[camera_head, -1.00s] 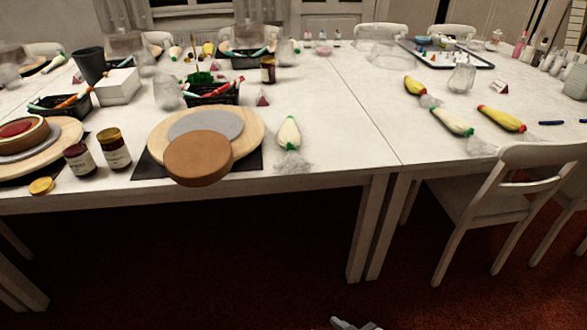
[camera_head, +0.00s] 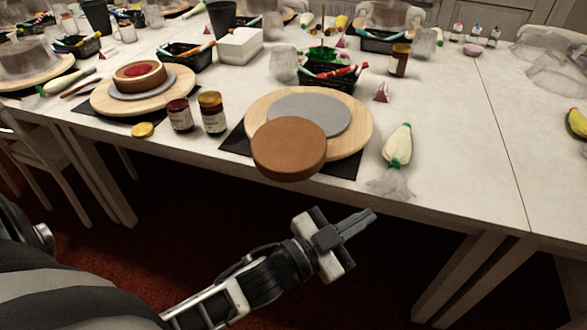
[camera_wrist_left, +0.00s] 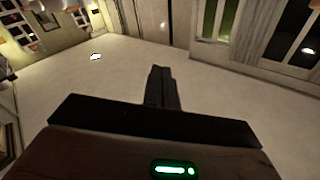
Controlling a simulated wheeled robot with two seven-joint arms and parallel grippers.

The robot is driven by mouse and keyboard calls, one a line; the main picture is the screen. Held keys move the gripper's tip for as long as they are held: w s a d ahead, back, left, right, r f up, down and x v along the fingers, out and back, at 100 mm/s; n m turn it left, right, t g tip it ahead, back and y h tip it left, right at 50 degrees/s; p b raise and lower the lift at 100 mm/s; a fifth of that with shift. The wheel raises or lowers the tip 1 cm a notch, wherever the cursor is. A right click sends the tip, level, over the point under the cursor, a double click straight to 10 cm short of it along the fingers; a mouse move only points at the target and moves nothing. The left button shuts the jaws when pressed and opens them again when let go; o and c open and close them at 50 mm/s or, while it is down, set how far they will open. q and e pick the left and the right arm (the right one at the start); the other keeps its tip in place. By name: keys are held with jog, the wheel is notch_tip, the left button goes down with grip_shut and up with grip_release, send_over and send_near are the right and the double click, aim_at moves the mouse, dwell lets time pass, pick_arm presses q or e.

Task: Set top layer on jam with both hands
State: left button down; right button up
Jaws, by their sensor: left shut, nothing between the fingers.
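A round brown cake layer (camera_head: 289,148) lies at the front of a wooden turntable (camera_head: 360,136), partly over a grey round board (camera_head: 318,108) and partly over the turntable's front edge. To the left, another cake layer with red jam on top (camera_head: 139,75) sits on a grey board on a second wooden turntable (camera_head: 108,104). My left gripper (camera_head: 358,224) is shut and empty, in front of the table's front edge, below and right of the brown layer. It also shows shut in the left wrist view (camera_wrist_left: 162,88). My right gripper is not in view.
Two jars (camera_head: 212,113) and a yellow lid (camera_head: 142,130) stand between the turntables. A piping bag (camera_head: 397,146) lies right of the near turntable. A black basket of pens (camera_head: 333,75) is behind it.

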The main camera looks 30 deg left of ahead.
pick_arm(q)
jog(key=d+r+m+g+h, duration=0.3)
jog(key=d+r+m+h, duration=0.2)
jog(key=r+m+h, duration=0.3)
jog(key=m+g+y, duration=1.3)
jog(key=g+y, duration=0.1)
jog(key=y, duration=0.2)
send_near(285, 177)
jog(key=s+d+r, duration=0.1)
jog(key=s+d, duration=0.3)
jog(key=s, duration=0.1)
jog(key=shift+y, duration=0.3)
jog(key=w+f, duration=0.1)
jog(key=f, duration=0.2)
jog(key=a+f, duration=0.1)
jog(key=f, duration=0.2)
jog(key=w+a+f, duration=0.1)
jog(key=f, duration=0.2)
jog(key=shift+w+f, duration=0.15)
jog(key=shift+w, duration=0.15)
jog(key=shift+w+a, duration=0.3)
jog(key=shift+w, duration=0.2)
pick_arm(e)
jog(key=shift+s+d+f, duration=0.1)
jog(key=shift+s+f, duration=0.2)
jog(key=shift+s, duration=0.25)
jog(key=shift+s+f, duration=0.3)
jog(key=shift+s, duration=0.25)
